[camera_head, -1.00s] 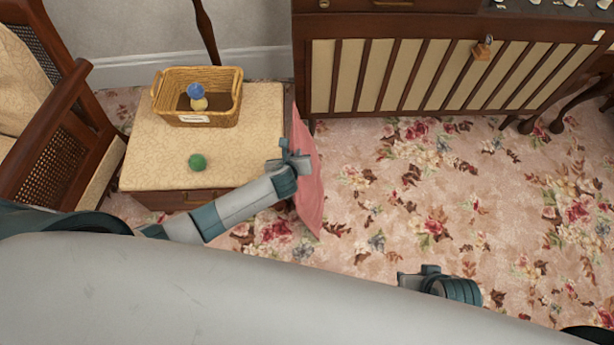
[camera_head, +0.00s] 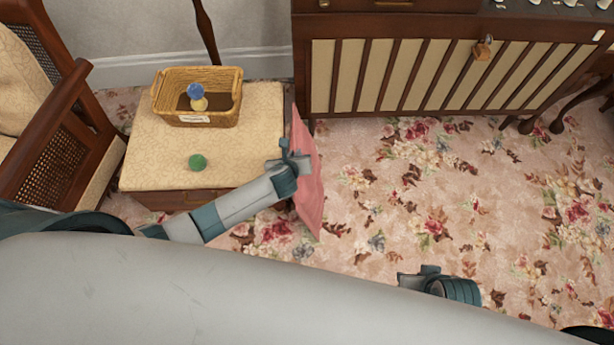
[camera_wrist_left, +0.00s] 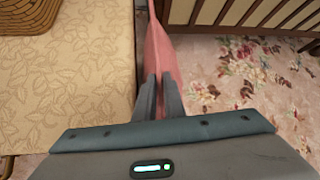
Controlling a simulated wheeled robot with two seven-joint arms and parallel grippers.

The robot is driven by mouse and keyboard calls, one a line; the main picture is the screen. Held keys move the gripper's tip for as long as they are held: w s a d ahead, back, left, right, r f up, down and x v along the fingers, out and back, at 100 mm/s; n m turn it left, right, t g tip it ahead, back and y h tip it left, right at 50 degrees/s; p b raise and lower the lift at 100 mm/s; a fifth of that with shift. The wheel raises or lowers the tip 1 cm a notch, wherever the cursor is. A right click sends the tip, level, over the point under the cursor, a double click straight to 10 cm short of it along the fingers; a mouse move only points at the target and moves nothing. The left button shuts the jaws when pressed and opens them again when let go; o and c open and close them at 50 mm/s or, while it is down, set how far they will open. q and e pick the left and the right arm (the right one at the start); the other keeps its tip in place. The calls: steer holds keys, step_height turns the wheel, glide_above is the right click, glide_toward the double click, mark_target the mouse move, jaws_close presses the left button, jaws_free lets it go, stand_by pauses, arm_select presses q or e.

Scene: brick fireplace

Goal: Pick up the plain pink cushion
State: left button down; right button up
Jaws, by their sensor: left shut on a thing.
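The plain pink cushion (camera_head: 308,185) stands on edge beside the right side of the cream-topped stool, above the floral carpet. My left gripper (camera_head: 296,158) is shut on the cushion near its middle. In the left wrist view the cushion (camera_wrist_left: 160,55) runs away from me, with its near edge between the two fingers of my left gripper (camera_wrist_left: 158,95). Part of the cushion is hidden behind the gripper. My right gripper (camera_head: 412,281) is low in the head view, over the carpet and away from the cushion; its fingers are not clear.
The stool (camera_head: 150,150) holds a wicker basket (camera_head: 228,105) with a blue and a yellow item inside, and a green ball (camera_head: 198,162). A wooden cabinet (camera_head: 400,80) stands behind. An armchair (camera_head: 60,130) is at left. Carpet (camera_head: 400,200) on the right is clear.

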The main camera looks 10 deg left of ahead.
arm_select(q)
steer(key=shift+d, duration=0.1)
stand_by(0.6)
